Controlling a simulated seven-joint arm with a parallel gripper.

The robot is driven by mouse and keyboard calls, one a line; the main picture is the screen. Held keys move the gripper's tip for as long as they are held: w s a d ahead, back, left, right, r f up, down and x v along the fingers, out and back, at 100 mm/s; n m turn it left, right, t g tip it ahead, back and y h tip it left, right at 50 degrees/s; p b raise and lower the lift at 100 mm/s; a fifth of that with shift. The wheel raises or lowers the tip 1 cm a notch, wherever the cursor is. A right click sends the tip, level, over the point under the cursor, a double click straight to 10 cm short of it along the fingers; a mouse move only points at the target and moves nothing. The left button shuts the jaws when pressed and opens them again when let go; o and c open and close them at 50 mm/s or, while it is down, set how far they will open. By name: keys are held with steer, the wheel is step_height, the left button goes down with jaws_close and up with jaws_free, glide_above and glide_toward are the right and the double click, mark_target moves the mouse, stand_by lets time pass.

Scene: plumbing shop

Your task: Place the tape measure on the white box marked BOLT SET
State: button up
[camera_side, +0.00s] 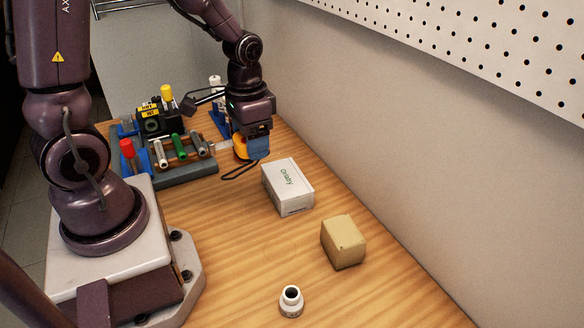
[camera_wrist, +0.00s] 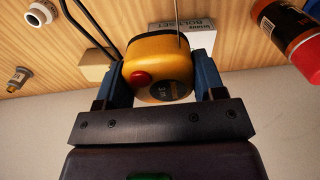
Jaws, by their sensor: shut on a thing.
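My gripper (camera_side: 254,146) is shut on the yellow tape measure (camera_side: 240,147), which has a black wrist strap loop hanging below it. In the wrist view, the tape measure (camera_wrist: 160,65) sits between the blue fingers and shows a red button. The white box (camera_side: 288,188) lies flat on the wooden table, just right of and nearer the camera than the gripper, with green lettering on top. In the wrist view, the box (camera_wrist: 197,36) shows partly behind the tape measure, with BOLT SET lettering partly hidden. The tape measure is apart from the box.
A tan block (camera_side: 343,242) and a white pipe fitting (camera_side: 291,301) stand nearer the camera. A rack (camera_side: 185,172) with coloured tools is left of the gripper. A red-capped bottle (camera_wrist: 290,30) shows in the wrist view. A wall runs along the right.

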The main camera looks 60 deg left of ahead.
steer(key=w+a+f, duration=0.2)
steer(key=w+f, duration=0.1)
steer(key=w, duration=0.3)
glide_above(295, 174)
steer(key=f, duration=0.5)
steer(key=shift+s+d, duration=0.15)
steer(key=shift+s, duration=0.1)
steer(key=shift+w+f, duration=0.15)
steer(key=shift+f, duration=0.8)
steer(key=shift+w+f, duration=0.1)
steer(key=shift+f, duration=0.8)
steer(key=shift+f, duration=0.1)
steer(key=o, duration=1.1)
steer(key=shift+f, duration=0.1)
